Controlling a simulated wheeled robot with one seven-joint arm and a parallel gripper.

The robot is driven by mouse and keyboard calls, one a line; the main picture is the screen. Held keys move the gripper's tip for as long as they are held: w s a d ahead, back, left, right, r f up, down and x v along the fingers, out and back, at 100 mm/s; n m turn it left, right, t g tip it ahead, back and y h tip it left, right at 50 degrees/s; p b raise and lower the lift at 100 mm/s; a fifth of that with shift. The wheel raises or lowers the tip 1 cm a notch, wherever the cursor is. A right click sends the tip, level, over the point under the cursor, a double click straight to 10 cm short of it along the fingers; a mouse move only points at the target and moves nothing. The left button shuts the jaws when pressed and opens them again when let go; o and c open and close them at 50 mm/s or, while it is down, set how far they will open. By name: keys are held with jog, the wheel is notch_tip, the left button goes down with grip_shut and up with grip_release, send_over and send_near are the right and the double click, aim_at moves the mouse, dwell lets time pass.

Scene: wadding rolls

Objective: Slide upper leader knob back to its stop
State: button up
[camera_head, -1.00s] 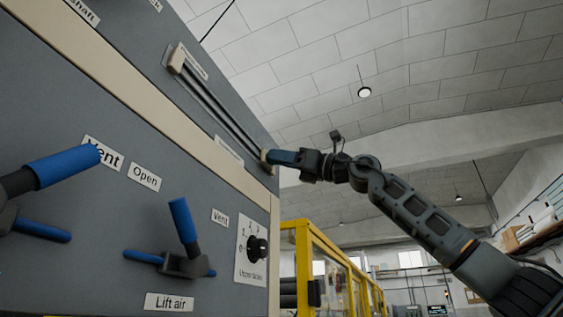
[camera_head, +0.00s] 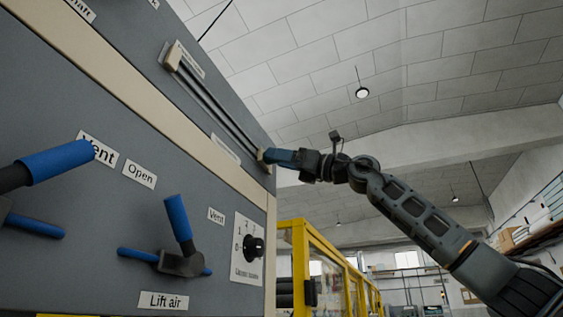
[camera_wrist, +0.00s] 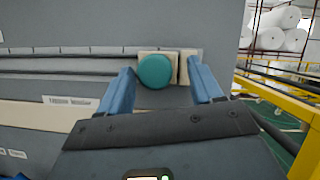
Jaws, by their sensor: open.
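The upper leader knob is a round teal knob (camera_wrist: 155,71) on a cream block in the wrist view. It sits at the right end of a pair of dark rails (camera_wrist: 70,68), beside a cream end block (camera_wrist: 188,68). My gripper (camera_wrist: 168,80) is open, with one blue finger left of the knob and the other at the right, by the end block. I cannot tell whether a finger touches the knob. In the head view my gripper (camera_head: 272,157) is at the lower right end of the rails (camera_head: 215,105), and it hides the knob.
The grey panel carries a blue-handled Lift air lever (camera_head: 179,222), another blue-handled lever (camera_head: 60,163) and a black rotary switch (camera_head: 253,248). A yellow guard frame (camera_head: 300,250) stands right of the panel. White rolls (camera_wrist: 280,28) lie on a rack behind.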

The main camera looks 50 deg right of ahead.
jog(key=b+v, duration=0.2)
jog(key=v, duration=0.5)
jog(key=shift+s, duration=0.15)
jog(key=shift+d, duration=0.15)
